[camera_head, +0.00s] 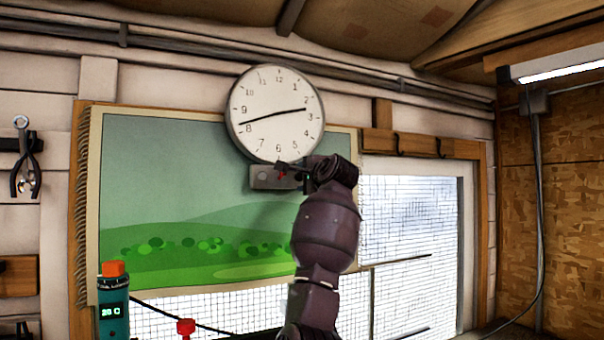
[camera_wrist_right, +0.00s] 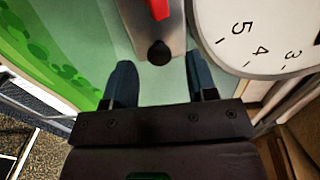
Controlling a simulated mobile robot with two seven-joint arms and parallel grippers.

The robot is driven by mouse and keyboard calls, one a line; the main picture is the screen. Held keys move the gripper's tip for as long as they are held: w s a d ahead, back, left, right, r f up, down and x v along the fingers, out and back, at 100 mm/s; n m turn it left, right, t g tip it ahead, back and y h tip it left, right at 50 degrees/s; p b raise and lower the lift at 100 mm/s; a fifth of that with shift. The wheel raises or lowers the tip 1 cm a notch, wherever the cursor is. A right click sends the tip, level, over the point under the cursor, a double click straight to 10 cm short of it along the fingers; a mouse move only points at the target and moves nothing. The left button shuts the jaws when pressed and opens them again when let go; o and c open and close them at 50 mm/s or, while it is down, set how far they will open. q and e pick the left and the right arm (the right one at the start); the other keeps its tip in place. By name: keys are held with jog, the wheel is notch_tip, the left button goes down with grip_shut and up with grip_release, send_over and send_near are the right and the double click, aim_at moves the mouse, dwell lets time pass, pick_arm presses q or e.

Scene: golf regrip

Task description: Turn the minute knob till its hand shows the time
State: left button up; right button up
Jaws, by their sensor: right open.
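The round white wall clock (camera_head: 262,92) has one black hand pointing left near the 8. The other points right, between 2 and 3; the left one looks slightly longer. A small grey box (camera_head: 262,180) sits just below the clock. In the right wrist view its plate (camera_wrist_right: 142,28) carries a red part (camera_wrist_right: 160,8) and a round black knob (camera_wrist_right: 159,52); I cannot tell which is the minute knob. My right gripper (camera_wrist_right: 161,80) is open, its fingers on either side and short of the black knob, apparently not touching it. In the head view my right gripper (camera_head: 289,171) partly covers the box's right end. My left gripper is out of view.
A green landscape picture (camera_head: 150,190) hangs behind the clock and box. The clock's rim lies close beside the right finger in the wrist view. A meshed window (camera_head: 415,240) is at right. A teal device reading 20 C (camera_head: 115,308) stands lower left; pliers (camera_head: 25,175) hang far left.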

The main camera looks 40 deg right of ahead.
jog(key=shift+x, duration=0.9)
jog(key=c, duration=0.9)
